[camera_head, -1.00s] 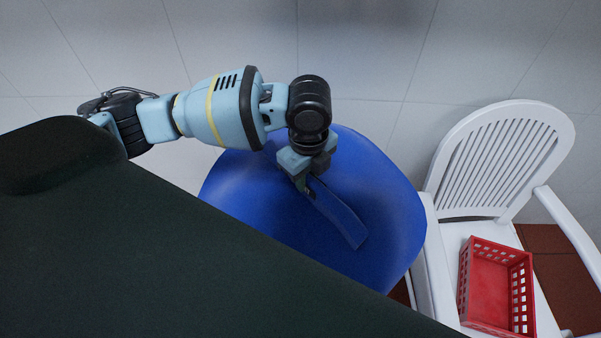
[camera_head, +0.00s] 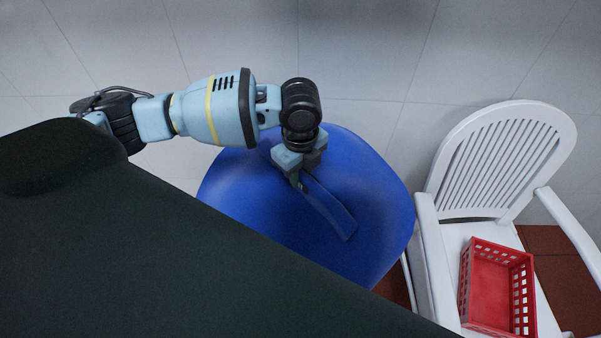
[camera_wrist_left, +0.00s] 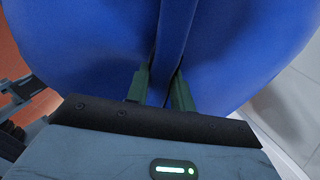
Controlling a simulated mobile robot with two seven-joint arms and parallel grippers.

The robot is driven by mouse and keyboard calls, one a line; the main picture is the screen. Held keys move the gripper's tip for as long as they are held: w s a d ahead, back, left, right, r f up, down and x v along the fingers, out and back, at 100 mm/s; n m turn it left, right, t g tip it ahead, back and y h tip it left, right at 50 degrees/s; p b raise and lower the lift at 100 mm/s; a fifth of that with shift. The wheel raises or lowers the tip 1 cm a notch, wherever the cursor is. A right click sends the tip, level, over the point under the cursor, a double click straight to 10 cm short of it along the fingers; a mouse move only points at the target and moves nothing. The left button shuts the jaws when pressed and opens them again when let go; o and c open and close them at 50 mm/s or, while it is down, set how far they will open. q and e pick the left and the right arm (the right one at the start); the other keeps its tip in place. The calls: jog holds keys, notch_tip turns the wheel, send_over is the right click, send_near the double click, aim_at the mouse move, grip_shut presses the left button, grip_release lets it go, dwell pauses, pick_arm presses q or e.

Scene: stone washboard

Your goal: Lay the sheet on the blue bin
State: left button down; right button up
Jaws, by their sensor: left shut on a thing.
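A large rounded blue sheet-like piece (camera_head: 375,195) is in the middle of the head view, with a raised blue strip (camera_head: 330,212) across it. My left gripper (camera_head: 300,183) points down at the strip's near end and is shut on it. In the left wrist view the two dark fingers (camera_wrist_left: 160,92) pinch the upright blue strip (camera_wrist_left: 172,45), with the blue surface (camera_wrist_left: 80,45) on both sides. I cannot make out a separate blue bin; whatever is under the blue piece is hidden. My right gripper is not in view.
A white armchair (camera_head: 502,170) stands at the right, with a red basket (camera_head: 485,268) on its seat. A pale tiled wall (camera_head: 370,50) is behind. Part of my dark body covers the lower left. Reddish floor (camera_head: 565,270) shows at the right.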

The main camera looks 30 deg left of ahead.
pick_arm(q)
jog(key=shift+f, duration=0.55)
jog(key=c, duration=1.2)
grip_release()
notch_tip(320, 180, up, 12)
jog(key=p, duration=0.1)
